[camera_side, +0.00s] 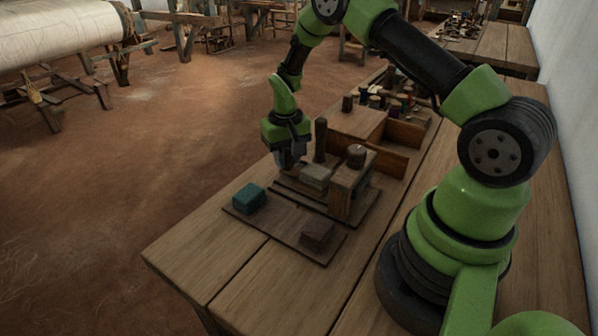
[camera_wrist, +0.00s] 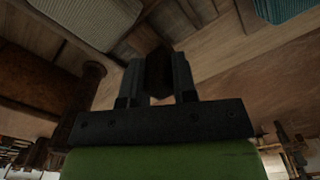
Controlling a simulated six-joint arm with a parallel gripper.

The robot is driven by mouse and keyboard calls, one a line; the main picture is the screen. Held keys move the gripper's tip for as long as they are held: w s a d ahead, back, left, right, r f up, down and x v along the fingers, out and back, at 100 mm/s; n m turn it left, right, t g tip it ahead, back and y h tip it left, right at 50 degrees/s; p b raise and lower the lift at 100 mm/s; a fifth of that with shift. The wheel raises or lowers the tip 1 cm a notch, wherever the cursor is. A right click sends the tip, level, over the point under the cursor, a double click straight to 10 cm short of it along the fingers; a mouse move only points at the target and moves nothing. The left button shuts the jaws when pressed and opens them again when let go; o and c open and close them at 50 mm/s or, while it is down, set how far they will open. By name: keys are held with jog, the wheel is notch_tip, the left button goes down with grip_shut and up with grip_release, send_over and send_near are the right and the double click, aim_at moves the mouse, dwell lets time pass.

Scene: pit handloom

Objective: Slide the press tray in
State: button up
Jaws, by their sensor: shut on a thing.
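The wooden press (camera_side: 344,198) stands on a board (camera_side: 270,223) on the bench, with a dark round knob (camera_side: 356,155) on top. A grey folded block (camera_side: 315,177) sits low at the press's left side, on what looks like the press tray (camera_side: 310,188); it also shows in the wrist view (camera_wrist: 88,18). My gripper (camera_side: 290,162) points down at the left of the grey block. In the wrist view its fingers (camera_wrist: 160,75) are shut on a dark brown piece (camera_wrist: 158,68), apparently the tray's handle. Its lower part is hard to make out.
A teal block (camera_side: 249,198) lies at the board's left corner and a dark brown block (camera_side: 317,232) at its front. A dark post (camera_side: 320,140) stands behind the tray. A wooden box (camera_side: 400,133) and several spools are farther back. The bench's front left is clear.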

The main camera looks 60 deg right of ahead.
aim_at(318, 175)
jog(key=shift+s, duration=4.2)
jog(key=o, duration=0.8)
jog(key=shift+w, duration=0.1)
jog(key=shift+r, duration=3.25)
jog(key=a+r+t, duration=0.2)
jog(key=a+r, duration=0.2)
jog(key=r, duration=0.6)
jog(key=s+a+r+n+t+y, duration=0.2)
jog(key=s+a+r+t, duration=0.3)
jog(key=s+a+r, duration=0.4)
jog(key=s+r, duration=0.2)
jog(key=s, duration=0.2)
jog(key=shift+a+r, duration=0.15)
jog(key=shift+r, duration=0.15)
